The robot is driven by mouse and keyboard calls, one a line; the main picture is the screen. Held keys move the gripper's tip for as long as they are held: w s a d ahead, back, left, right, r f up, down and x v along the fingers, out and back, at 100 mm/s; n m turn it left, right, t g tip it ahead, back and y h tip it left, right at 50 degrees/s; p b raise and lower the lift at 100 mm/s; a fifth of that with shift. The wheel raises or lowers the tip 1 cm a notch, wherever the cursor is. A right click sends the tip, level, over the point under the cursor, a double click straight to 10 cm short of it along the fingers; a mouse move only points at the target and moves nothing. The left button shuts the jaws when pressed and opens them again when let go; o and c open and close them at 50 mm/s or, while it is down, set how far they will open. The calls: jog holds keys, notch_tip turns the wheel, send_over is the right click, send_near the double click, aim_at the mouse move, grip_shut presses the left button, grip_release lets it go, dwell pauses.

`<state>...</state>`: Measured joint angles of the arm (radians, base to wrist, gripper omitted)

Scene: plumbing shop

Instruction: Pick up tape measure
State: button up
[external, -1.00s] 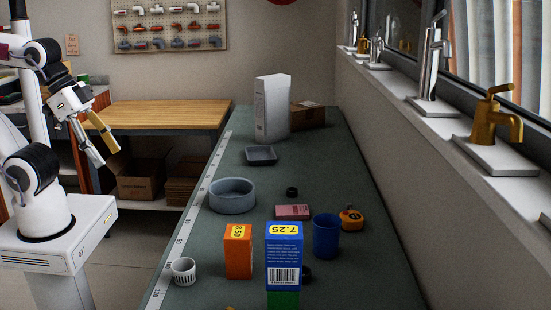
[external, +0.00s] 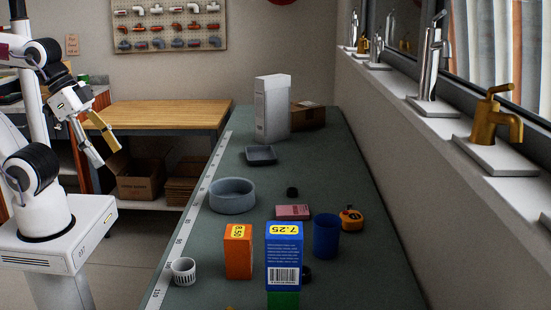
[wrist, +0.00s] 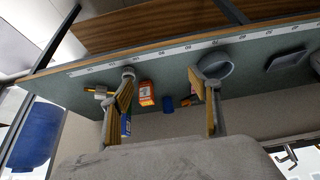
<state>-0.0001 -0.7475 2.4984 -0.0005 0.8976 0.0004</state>
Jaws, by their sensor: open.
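The orange and black tape measure (external: 351,217) sits on the grey-green counter, just right of the blue cup (external: 326,236) in the external view. In the wrist view, a small orange patch (wrist: 185,103) beside the blue cup (wrist: 168,104) looks like the tape measure, partly hidden near the right finger. My gripper (external: 110,157) is open and empty at the left of the external view, off the counter and far from the tape measure. Its two fingers frame the wrist view (wrist: 160,75).
Near the tape measure are a pink box (external: 292,212), a blue box (external: 285,250) and an orange box (external: 238,252). The window ledge with taps (external: 481,150) bounds the right.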

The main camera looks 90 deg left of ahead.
jog(key=w+r+t, duration=0.1)
jog(key=w+r, duration=0.1)
jog(key=w, duration=0.7)
jog(key=w+r+t, duration=0.1)
jog(key=w+r, duration=0.1)
jog(key=w, duration=0.7)
jog(key=n+t+y, duration=0.3)
jog(key=t, duration=0.3)
send_over(351, 221)
jog(key=s+a, duration=0.2)
jog(key=s, duration=0.2)
notch_tip(351, 221, down, 18)
jog(key=shift+w+r, duration=0.2)
jog(key=shift+w, duration=0.05)
jog(key=shift+g, duration=0.3)
jog(key=shift+f, duration=1.75)
jog(key=shift+f, duration=0.1)
